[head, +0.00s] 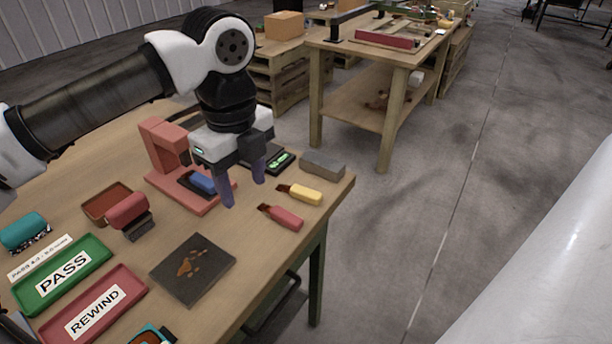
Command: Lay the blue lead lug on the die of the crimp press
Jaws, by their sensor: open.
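The crimp press (165,150) is a salmon-red C-shaped frame on a flat base, on the wooden table. The blue lead lug (202,182) lies on the dark die at the front of the press base. Its far end is partly hidden by my gripper. My gripper (243,188) points down with its two purple fingers spread, empty, just right of the blue lug and near the right edge of the press base. Whether its fingertips touch anything is hard to tell.
Yellow (305,194) and red (283,217) lugs lie near the table's right edge, by a grey block (322,164). A dark plate (193,268), a green PASS tray (64,272) and a red REWIND tray (95,308) lie in front. A red stamp-like object (127,211) stands left.

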